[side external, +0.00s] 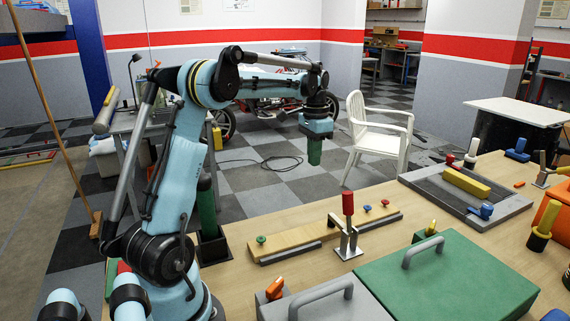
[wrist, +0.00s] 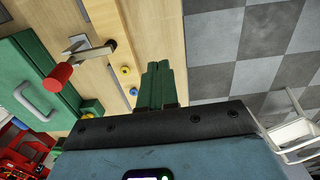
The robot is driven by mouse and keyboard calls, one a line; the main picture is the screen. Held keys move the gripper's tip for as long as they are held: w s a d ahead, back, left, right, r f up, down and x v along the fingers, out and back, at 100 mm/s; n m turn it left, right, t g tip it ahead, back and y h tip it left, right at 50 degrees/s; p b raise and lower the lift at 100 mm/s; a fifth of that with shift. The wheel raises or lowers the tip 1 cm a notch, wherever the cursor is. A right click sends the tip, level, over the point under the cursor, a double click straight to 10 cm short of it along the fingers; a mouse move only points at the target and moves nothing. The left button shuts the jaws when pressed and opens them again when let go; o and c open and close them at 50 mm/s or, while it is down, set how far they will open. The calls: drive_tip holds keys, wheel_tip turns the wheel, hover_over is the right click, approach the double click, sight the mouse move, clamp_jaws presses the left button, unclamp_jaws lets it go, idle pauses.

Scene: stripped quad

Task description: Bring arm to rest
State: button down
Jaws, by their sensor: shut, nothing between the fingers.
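My gripper (side external: 315,158) hangs at the end of my light blue arm, with its green fingers pointing down. It is raised near the far edge of the wooden table (side external: 238,225), with the checkered floor behind it in the side view. In the wrist view my gripper (wrist: 159,72) shows its green fingers together with nothing between them.
A board with coloured knobs (side external: 325,232) and a red-handled toggle clamp (side external: 347,220) stand on the table. Green (side external: 455,275) and grey (side external: 325,302) handled lids lie in front. A grey fixture holds a yellow bar (side external: 466,183). A white chair (side external: 378,140) stands beyond the table.

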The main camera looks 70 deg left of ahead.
drive_tip(key=s+d+t, duration=0.3)
drive_tip(key=s+d, duration=0.2)
drive_tip(key=d, duration=0.7)
drive_tip(key=s+d+f+t, duration=0.1)
drive_tip(key=s+d+t, duration=0.3)
drive_tip(key=d, duration=0.9)
drive_tip(key=shift+s+d+f, duration=0.2)
drive_tip(key=shift+s+d, duration=0.05)
drive_tip(key=shift+s, duration=0.8)
